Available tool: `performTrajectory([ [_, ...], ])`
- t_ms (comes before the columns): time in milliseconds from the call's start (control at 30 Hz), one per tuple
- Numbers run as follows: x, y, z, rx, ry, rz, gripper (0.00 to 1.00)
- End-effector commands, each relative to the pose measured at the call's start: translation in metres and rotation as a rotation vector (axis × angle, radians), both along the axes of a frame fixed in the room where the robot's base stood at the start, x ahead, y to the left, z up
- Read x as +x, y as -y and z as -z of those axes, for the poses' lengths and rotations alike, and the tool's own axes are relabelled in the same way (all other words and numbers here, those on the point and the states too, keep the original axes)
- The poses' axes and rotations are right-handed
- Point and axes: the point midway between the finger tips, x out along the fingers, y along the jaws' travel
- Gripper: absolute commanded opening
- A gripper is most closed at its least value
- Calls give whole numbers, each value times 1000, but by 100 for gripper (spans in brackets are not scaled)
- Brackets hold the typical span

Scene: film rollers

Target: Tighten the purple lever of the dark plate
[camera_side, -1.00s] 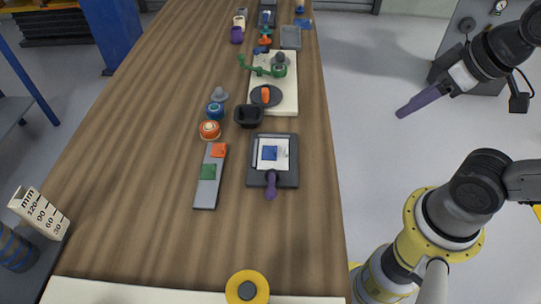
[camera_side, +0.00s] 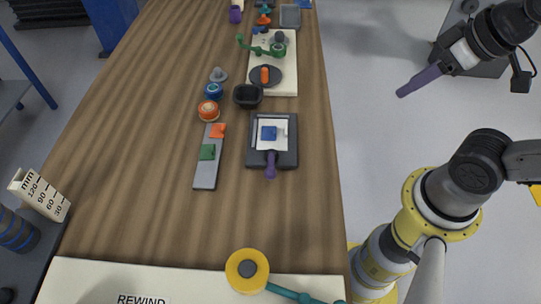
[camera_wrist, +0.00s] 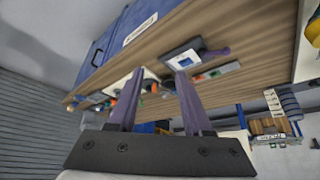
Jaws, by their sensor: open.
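The dark plate (camera_side: 254,158) lies on the wooden table right of centre in the side view. It carries a white square with a blue block on it. The purple lever (camera_side: 270,169) sticks out from its near edge, towards the camera. In the wrist view the dark plate (camera_wrist: 172,49) and the purple lever (camera_wrist: 215,53) show beyond the fingers. My gripper (camera_side: 407,91), with purple fingers, is in the air off the table's right side, well apart from the lever. In the wrist view my gripper (camera_wrist: 159,72) is open and empty.
A grey strip (camera_side: 205,176) with orange and green blocks lies left of the plate. A black cup (camera_side: 247,96), an orange roller (camera_side: 208,111) and a cream board (camera_side: 286,84) lie behind. A yellow disc (camera_side: 247,270) is at the near edge. The table's left side is clear.

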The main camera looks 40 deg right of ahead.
Motion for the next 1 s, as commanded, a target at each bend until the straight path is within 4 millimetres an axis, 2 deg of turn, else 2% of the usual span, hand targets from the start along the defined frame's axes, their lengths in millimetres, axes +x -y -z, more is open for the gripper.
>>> performTrajectory([
  [233,0,0,0,0,0,0,50],
  [267,0,0,0,0,0,0,52],
  [333,0,0,0,-3,0,-5,64],
  [367,0,0,0,-8,0,-14,67],
  [500,-2,0,0,-54,-11,-106,67],
  [600,2,-1,-12,-109,-1,-214,67],
  [767,21,-7,-31,-198,-31,-437,67],
  [1000,73,-34,-46,-297,-122,-839,67],
])
